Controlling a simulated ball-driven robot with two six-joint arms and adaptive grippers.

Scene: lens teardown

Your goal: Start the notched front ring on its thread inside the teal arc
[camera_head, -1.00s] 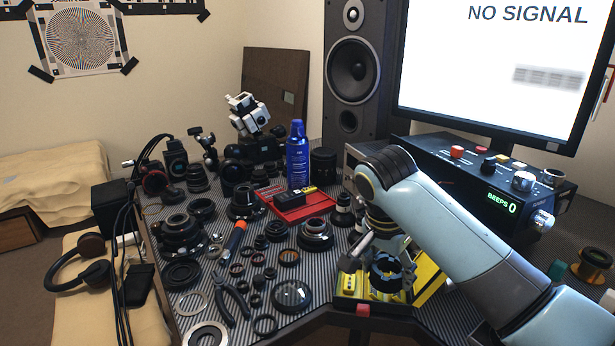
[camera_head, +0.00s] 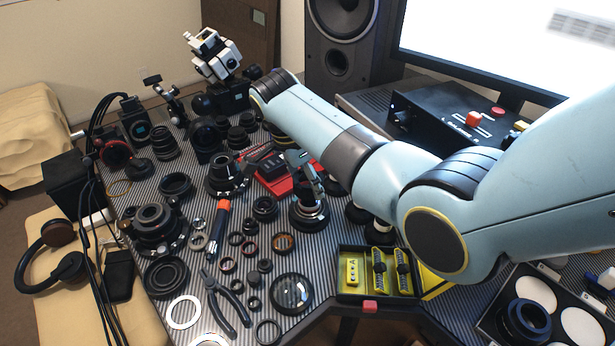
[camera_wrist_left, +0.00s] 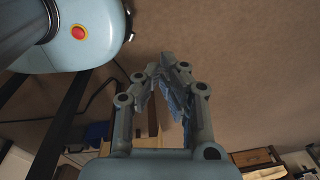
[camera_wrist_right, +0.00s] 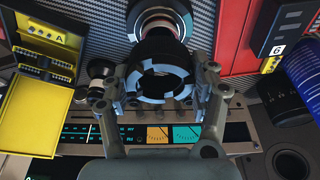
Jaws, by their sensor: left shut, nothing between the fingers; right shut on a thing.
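My right gripper (camera_head: 311,182) is shut on the black notched front ring (camera_wrist_right: 161,54), over a lens (camera_head: 309,216) standing on the striped mat. In the right wrist view the ring sits between the fingertips, its pale-edged notches facing the camera. The lens's pale rim (camera_wrist_right: 141,19) shows just behind it. The ring overlaps the lens there, so I cannot tell whether they touch. My left gripper (camera_wrist_left: 168,67) is shut and empty, away from the table.
Left of the lens are an orange-handled tool (camera_head: 219,222), pliers (camera_head: 228,301) and several loose rings. A red tray (camera_head: 273,181) lies behind it. The yellow-lined case (camera_head: 344,297) stands open at the front right. A black control box (camera_head: 437,128) stands behind my right arm.

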